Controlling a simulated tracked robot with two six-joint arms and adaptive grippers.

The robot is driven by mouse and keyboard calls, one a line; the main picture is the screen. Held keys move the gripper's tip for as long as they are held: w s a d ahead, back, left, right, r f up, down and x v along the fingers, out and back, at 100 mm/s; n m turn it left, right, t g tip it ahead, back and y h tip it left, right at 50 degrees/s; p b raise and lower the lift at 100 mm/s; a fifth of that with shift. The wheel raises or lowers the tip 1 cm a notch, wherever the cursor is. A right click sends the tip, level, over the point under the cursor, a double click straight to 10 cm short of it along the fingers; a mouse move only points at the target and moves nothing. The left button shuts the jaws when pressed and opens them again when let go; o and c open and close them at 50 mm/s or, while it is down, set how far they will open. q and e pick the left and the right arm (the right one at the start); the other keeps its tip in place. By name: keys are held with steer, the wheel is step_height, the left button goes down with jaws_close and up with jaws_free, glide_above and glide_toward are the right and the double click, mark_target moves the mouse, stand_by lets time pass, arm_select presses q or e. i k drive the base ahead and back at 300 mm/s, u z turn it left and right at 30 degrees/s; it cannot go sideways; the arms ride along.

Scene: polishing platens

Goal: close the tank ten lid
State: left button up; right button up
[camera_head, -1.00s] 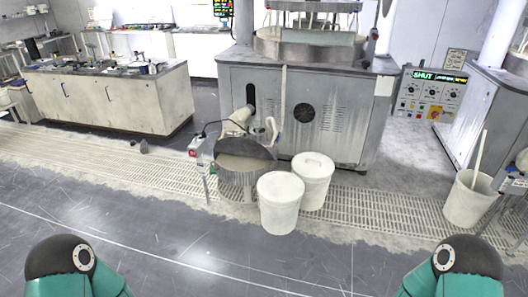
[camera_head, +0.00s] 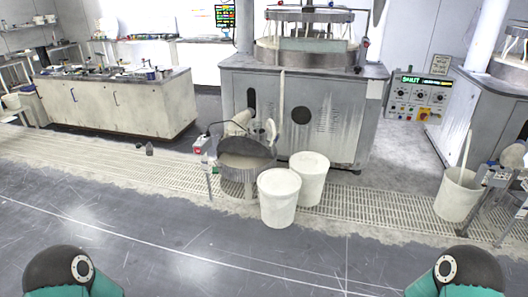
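A round grey tank (camera_head: 237,178) stands on the floor grating in front of the central polishing machine. A dark lid (camera_head: 246,147) sits at its top, tilted and partly raised, with its hinge side hard to make out. At the right edge stands another stand with a round lid-like disc (camera_head: 513,155), partly cut off. No number ten is readable on either. My two arms show only as teal and dark links at the bottom corners. Both grippers are out of view.
Two white buckets (camera_head: 279,205) (camera_head: 309,183) stand right of the tank, close in front. A control box (camera_head: 201,146) on a post stands at its left. A bucket with a stick (camera_head: 457,199) stands at right. The near floor (camera_head: 200,240) is clear.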

mark_target(239, 144)
steer(key=u, duration=0.1)
steer(key=i, duration=1.4)
steer(key=z, duration=0.2)
steer(key=i, duration=1.4)
steer(key=z, duration=0.5)
steer(key=i, duration=1.05)
steer(key=z, duration=0.1)
